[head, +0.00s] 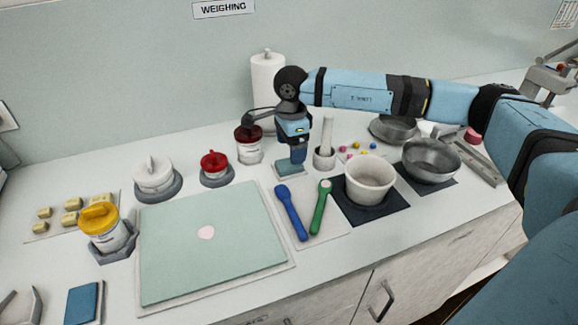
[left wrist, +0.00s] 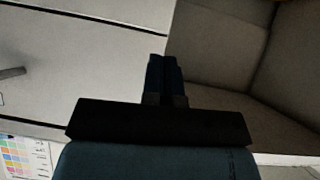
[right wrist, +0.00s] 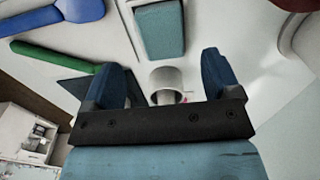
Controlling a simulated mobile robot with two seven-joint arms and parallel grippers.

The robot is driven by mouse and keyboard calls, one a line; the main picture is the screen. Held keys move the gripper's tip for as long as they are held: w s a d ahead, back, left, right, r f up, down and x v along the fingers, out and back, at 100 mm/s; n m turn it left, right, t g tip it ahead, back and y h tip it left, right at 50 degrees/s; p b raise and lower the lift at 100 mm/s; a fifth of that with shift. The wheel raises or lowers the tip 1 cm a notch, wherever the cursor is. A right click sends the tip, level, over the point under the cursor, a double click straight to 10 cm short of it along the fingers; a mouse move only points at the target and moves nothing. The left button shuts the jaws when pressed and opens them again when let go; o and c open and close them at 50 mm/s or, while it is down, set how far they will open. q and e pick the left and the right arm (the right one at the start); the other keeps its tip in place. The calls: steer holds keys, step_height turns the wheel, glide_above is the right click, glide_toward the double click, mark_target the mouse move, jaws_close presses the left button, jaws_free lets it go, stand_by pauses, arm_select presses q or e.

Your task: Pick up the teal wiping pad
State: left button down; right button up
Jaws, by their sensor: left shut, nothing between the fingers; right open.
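The teal wiping pad (head: 287,171) lies on a small light holder on the counter. It also shows in the right wrist view (right wrist: 161,30), at the top, beyond my fingers. My right gripper (head: 297,158) points down at the pad from above; in its wrist view its two fingers (right wrist: 161,72) are spread with nothing between them. The head view does not show clearly how far the fingertips are from the pad. My left gripper (left wrist: 167,78) is shut and empty, facing grey panels, and is out of the head view.
A dark red-lidded jar (head: 249,148) stands close left of the gripper, and a mortar with an upright pestle (head: 325,145) close right. Blue (head: 291,212) and green (head: 321,207) spoons lie in front. A paper roll (head: 268,80) stands behind. The green mat (head: 210,245) is mostly bare.

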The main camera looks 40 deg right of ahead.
steer(key=f, duration=0.5)
steer(key=shift+w+a, duration=0.15)
steer(key=shift+w, duration=0.05)
steer(key=c, duration=1)
step_height(320, 180, up, 20)
